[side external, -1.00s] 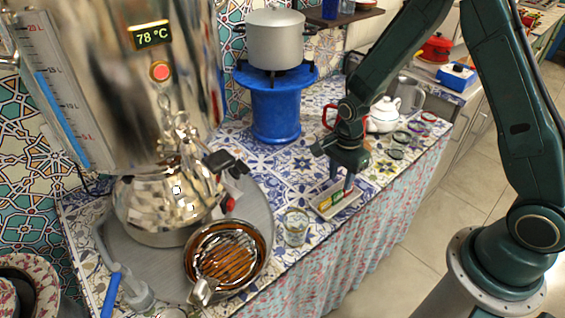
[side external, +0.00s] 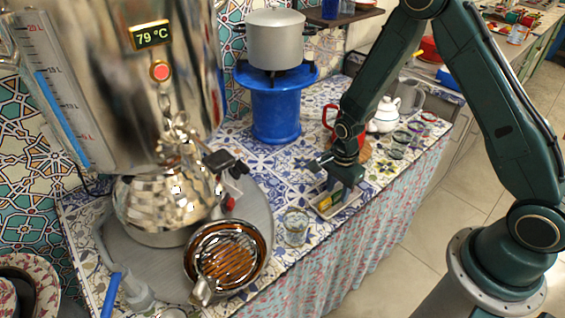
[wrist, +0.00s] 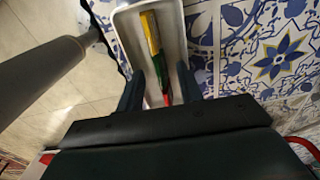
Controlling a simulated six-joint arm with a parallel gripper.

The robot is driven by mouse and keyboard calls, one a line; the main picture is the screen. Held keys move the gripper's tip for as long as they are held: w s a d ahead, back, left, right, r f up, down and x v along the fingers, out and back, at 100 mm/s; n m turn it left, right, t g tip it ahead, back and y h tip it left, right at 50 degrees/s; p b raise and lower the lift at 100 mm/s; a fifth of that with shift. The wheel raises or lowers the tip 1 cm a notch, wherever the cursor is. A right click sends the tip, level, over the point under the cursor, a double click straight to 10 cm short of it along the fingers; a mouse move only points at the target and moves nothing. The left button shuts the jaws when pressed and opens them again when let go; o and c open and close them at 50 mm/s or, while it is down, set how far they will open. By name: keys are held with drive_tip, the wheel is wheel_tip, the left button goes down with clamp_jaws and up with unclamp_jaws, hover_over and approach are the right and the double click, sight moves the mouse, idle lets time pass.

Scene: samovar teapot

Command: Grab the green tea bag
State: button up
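The green tea bag (wrist: 160,72) lies in a narrow white tray (wrist: 125,20), in a row between a yellow tea bag (wrist: 150,32) and a red one (wrist: 166,98). My gripper (wrist: 161,72) is open, with one dark finger on each side of the row at the green bag. Gaps show between the fingers and the bag. I cannot tell how deep the fingertips reach into the tray. In the side view my gripper (side external: 340,190) is low over the tray (side external: 350,204) and hides part of the bags.
A small glass (side external: 296,228) stands left of the tray. A red mug (side external: 329,117) and a white teapot (side external: 385,115) stand behind. The samovar (side external: 120,90) and a round strainer bowl (side external: 228,255) are at left. The counter's front edge is close to the tray.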

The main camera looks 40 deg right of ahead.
clamp_jaws()
idle(0.3)
drive_tip(key=shift+r, duration=0.15)
idle(0.3)
wheel_tip(320, 180, up, 20)
idle(0.8)
idle(0.5)
